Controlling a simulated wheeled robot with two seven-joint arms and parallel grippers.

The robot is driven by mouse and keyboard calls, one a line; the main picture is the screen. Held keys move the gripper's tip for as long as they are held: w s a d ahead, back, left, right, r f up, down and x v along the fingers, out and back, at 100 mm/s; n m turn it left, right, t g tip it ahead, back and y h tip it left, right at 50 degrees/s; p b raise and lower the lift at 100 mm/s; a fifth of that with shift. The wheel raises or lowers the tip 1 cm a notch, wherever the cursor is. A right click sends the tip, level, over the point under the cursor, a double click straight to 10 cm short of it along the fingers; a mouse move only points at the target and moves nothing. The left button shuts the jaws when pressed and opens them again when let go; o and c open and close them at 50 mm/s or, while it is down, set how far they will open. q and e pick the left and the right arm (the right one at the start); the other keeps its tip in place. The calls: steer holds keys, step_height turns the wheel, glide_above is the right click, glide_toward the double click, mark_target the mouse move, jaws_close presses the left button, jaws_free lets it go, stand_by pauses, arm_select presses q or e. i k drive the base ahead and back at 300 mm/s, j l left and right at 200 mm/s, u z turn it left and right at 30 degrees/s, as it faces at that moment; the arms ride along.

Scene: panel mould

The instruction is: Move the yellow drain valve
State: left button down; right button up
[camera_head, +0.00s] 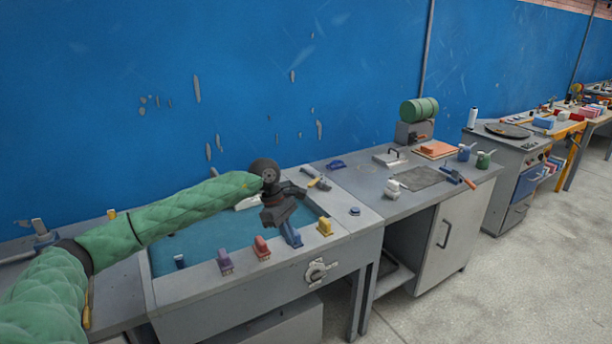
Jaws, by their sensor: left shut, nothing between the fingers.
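The yellow drain valve (325,227) is a small upright block on the front rim of the sunken teal basin (205,243), at the right end of a row. A blue valve (290,234), a red valve (261,248) and a purple valve (225,262) stand to its left. My left gripper (280,215) reaches in over the basin, shut and empty. It is just left of the yellow valve and appears above or behind the blue valve, apart from the yellow one. The exact height gap is hard to tell. My right gripper is out of view.
A hammer (317,180) lies on the basin's back right edge and a blue round knob (355,211) sits on its right rim. The grey bench to the right (360,180) holds bottles, an orange board (437,150) and a green cylinder (418,109). A blue wall stands behind.

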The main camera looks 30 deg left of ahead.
mark_target(316, 178)
steer(key=i+j, duration=1.45)
steer(key=i, duration=0.2)
